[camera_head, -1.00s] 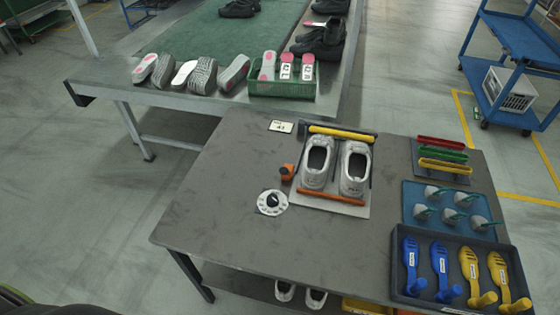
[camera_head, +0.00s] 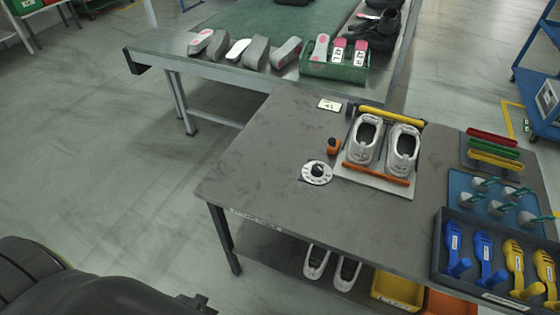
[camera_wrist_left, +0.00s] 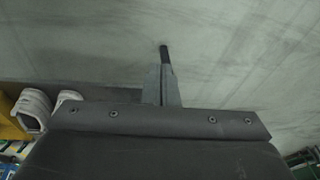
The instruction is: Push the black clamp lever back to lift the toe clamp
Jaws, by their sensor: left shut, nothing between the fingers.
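The lasting jig (camera_head: 348,180) stands on the grey table and holds two grey-white shoes (camera_head: 364,140) side by side. An orange bar (camera_head: 375,174) crosses its near end and a yellow bar (camera_head: 392,115) its far end. Dark parts (camera_head: 351,112) show by the yellow bar; I cannot tell which is the black clamp lever. My dark left arm (camera_head: 100,295) enters at the lower left, well away from the jig. In the left wrist view my left gripper (camera_wrist_left: 164,62) is shut and empty over bare floor. My right gripper is out of view.
An orange knob (camera_head: 333,146) and a white dial (camera_head: 317,173) sit left of the jig. Colored bars (camera_head: 493,146), a blue tray (camera_head: 457,190) and a dark tray of blue and yellow forms (camera_head: 440,262) are at right. The table's left part is clear. Shoes (camera_head: 316,262) lie below.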

